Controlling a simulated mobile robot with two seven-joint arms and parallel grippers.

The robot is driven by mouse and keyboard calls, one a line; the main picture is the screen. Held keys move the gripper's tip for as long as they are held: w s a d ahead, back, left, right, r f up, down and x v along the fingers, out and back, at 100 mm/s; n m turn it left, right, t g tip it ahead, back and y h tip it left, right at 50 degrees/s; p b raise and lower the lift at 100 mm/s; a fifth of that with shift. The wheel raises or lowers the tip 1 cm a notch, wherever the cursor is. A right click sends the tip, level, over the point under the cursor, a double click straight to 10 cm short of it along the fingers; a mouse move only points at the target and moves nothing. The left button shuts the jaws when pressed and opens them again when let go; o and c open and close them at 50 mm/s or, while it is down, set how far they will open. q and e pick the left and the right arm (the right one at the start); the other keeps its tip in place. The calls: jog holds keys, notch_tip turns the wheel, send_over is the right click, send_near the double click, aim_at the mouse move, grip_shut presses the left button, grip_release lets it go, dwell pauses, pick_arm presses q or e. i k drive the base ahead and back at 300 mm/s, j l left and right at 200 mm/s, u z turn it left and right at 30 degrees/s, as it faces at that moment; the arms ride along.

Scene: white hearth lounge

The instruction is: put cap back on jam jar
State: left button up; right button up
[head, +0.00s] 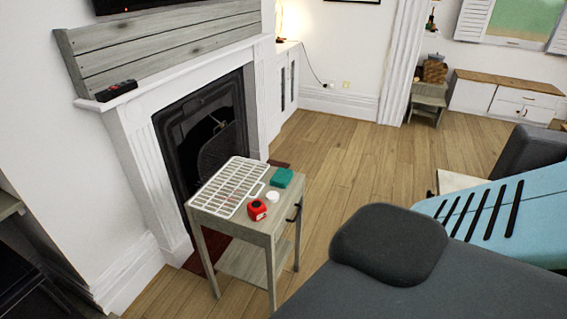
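A small grey wooden side table (262,232) stands in front of the fireplace. On its top near the front lies a small red object (257,210) with a pale spot on its side. A small white round object (273,197) sits just behind it and to the right, apart from it. At this size I cannot tell for sure which of these is the jam jar or the cap. Neither of my grippers is in the head view.
A white wire rack (231,187) covers the table's left part, and a teal block (281,178) sits at its back right. A dark grey cushioned piece (390,243) and a light blue slotted surface (490,213) fill the right foreground. Wooden floor (350,150) beyond is clear.

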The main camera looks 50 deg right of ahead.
aim_at(257, 210)
jog(key=z, duration=1.25)
